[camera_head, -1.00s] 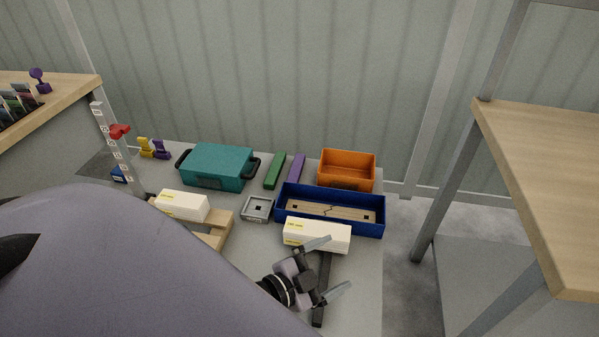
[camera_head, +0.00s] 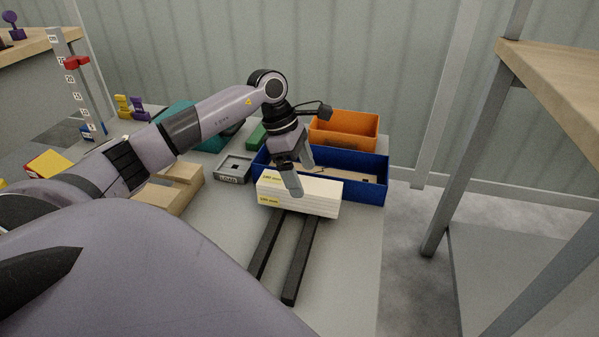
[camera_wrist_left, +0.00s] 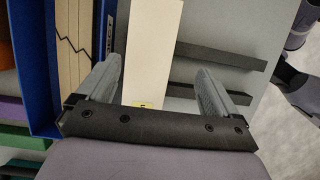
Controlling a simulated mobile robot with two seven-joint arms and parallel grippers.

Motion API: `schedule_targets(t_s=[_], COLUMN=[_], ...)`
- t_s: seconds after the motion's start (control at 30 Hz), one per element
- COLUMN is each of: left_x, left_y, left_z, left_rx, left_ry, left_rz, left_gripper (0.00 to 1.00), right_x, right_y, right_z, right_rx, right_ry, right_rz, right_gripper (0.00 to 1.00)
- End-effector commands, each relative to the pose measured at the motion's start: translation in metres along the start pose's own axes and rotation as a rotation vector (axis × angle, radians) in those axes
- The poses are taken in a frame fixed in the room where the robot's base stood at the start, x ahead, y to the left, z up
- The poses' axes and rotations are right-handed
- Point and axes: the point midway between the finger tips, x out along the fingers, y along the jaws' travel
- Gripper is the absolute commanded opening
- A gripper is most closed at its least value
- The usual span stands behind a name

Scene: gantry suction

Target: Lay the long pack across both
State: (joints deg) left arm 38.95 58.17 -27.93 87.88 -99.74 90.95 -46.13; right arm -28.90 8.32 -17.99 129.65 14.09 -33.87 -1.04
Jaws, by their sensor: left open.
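The long white pack (camera_head: 318,199) has yellow labels and lies flat in front of the blue bin. It also shows in the left wrist view (camera_wrist_left: 152,50). Two parallel black bars (camera_head: 299,262) run from its near side toward me. I cannot tell whether the pack rests on them. My left gripper (camera_head: 300,180) is open, pointing down over the pack's left half. In the left wrist view its fingers (camera_wrist_left: 160,90) stand apart on either side of the pack; contact is not clear. The right gripper is not in the head view.
The blue bin (camera_head: 375,188) with wooden boards stands behind the pack, with an orange bin (camera_head: 345,128) beyond. A grey square fixture (camera_head: 233,168) and wooden block (camera_head: 165,195) are left. A teal case (camera_head: 172,112) is partly behind my arm. A wooden table (camera_head: 560,95) stands right.

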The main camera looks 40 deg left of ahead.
Motion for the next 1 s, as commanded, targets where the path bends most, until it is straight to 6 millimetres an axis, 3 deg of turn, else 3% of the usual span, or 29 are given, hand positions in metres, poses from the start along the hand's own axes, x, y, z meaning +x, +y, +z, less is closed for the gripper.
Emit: schedule_targets(t_s=[0.17, 0.37, 0.7, 0.93, 0.97, 1.0], left_x=[-0.001, 0.016, 0.061, 0.062, 0.062, 0.062], left_y=[0.009, 0.011, 0.014, 0.015, 0.015, 0.015], left_z=[-0.021, -0.022, -0.024, -0.023, -0.023, -0.023], left_rx=[0.009, 0.008, 0.008, 0.008, 0.008, 0.008], left_ry=[0.078, 0.079, 0.076, 0.076, 0.076, 0.076], left_rz=[0.027, 0.027, 0.026, 0.027, 0.027, 0.027], left_gripper=[0.94, 0.94, 0.94, 0.94, 0.87, 0.74], right_x=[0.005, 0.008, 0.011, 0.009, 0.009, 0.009], right_y=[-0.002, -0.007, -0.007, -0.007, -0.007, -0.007], right_z=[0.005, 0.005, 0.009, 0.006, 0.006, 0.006], right_rx=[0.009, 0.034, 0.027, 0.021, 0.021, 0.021], right_ry=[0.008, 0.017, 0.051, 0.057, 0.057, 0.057], right_rz=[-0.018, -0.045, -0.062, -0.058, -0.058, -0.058], right_gripper=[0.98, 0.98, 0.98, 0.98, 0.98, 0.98])
